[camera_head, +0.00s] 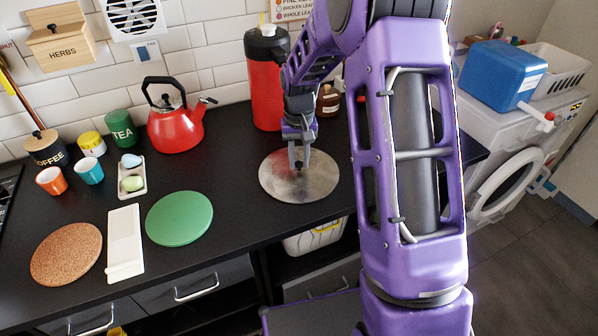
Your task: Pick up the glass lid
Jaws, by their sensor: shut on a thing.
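The glass lid (322,181) is a round, greyish, see-through disc on or just above the black counter, right of the middle of the picture. My gripper (299,166) points down at the lid's centre and is shut on its knob. The fingers mostly hide the knob. The lid looks level; I cannot tell whether it touches the counter.
A red dispenser (265,88) stands behind the lid, with a small brown jar (328,101) nearby. A green round mat (179,218), a white tray (125,243) and a cork mat (66,254) lie to the left. A red kettle (175,127) stands by the wall. Bare counter separates lid and green mat.

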